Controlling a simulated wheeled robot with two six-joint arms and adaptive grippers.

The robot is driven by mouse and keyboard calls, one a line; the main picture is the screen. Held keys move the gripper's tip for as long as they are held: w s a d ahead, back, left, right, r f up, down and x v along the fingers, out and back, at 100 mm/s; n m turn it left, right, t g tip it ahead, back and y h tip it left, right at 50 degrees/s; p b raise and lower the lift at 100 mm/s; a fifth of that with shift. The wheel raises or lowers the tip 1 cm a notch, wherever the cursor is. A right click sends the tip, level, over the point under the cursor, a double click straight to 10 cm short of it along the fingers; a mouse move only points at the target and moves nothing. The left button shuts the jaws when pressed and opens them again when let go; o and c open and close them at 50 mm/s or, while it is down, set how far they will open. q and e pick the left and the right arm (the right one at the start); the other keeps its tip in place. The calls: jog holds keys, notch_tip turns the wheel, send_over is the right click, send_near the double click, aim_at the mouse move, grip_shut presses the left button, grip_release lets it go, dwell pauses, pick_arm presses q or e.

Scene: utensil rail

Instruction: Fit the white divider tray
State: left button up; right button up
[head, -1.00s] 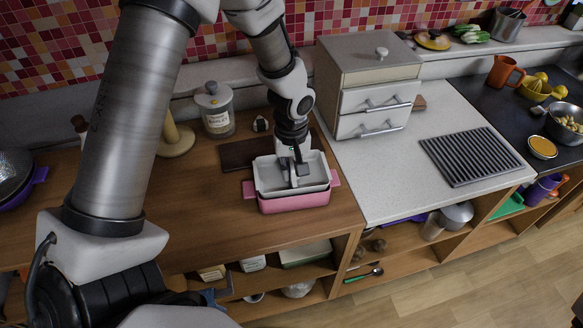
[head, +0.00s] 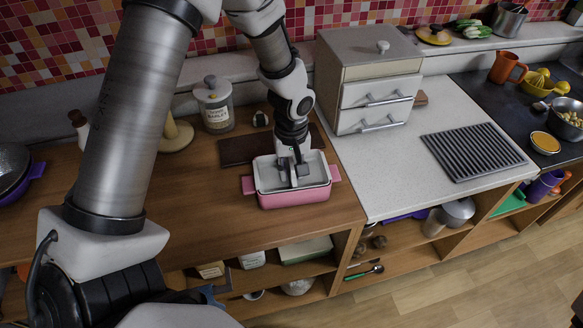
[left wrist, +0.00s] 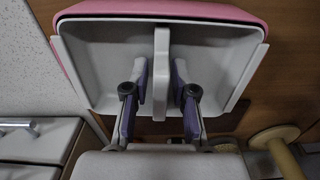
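The white divider tray (head: 317,174) sits low inside the pink box (head: 296,200), which stands on the wooden counter. In the left wrist view the tray (left wrist: 100,60) shows its upright middle divider (left wrist: 161,75), and the pink box rim (left wrist: 160,9) shows along the far edge. My left gripper (head: 294,180) is down inside the tray. Its purple-padded fingers (left wrist: 160,108) are open, one on each side of the divider, with a gap on both sides. The arm hides part of the tray's back. My right gripper is not in view.
A dark board (head: 238,150) lies behind the box. A white drawer cabinet (head: 370,85) stands to the right on the pale worktop. A glass jar (head: 215,105) and a wooden stand (head: 175,135) are at the back left. The counter left of the box is clear.

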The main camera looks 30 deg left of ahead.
pick_arm(q)
jog(key=shift+r, duration=0.1)
notch_tip(320, 180, up, 12)
jog(key=shift+f, duration=0.1)
dwell(0.4)
